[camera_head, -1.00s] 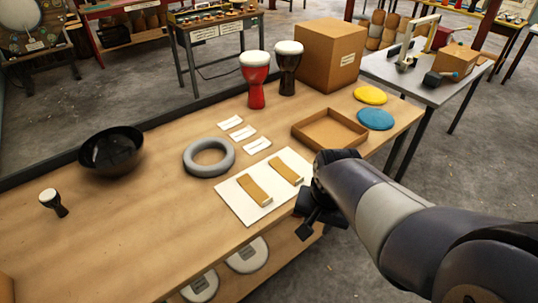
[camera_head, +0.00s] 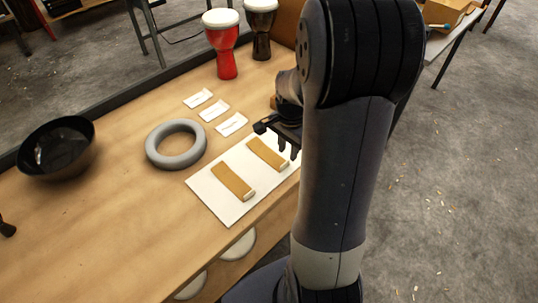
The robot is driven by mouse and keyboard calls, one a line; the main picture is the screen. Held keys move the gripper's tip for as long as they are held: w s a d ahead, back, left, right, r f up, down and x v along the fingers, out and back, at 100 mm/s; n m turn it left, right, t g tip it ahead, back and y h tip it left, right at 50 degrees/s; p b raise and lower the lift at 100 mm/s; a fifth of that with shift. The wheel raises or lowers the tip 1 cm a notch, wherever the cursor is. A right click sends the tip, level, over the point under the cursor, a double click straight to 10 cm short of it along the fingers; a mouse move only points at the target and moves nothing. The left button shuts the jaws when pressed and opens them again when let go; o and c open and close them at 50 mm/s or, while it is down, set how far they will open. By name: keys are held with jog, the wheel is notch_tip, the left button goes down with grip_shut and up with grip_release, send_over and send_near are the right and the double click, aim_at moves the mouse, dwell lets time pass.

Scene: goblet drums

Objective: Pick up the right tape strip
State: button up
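The right tape strip (camera_head: 264,151) is a tan strip with a pale end, lying on a white board (camera_head: 217,203) on the wooden bench. The left tape strip (camera_head: 232,180) lies beside it, roughly parallel. My gripper (camera_head: 289,147) points down just right of the right strip, close to its edge in the picture. Two dark fingers show with a gap between them, and nothing shows between them. I cannot tell how high the fingertips are above the board. My arm hides the board's right part.
A grey ring (camera_head: 152,153) and several white cards (camera_head: 214,111) lie left of and behind the board. A black bowl (camera_head: 58,165) stands at far left. A red drum (camera_head: 222,52) and a dark drum (camera_head: 262,45) stand at the back.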

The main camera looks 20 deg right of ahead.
aim_at(285, 163)
jog(key=f, duration=0.5)
jog(key=shift+a+f, duration=0.1)
jog(key=shift+a, duration=0.2)
grip_shut()
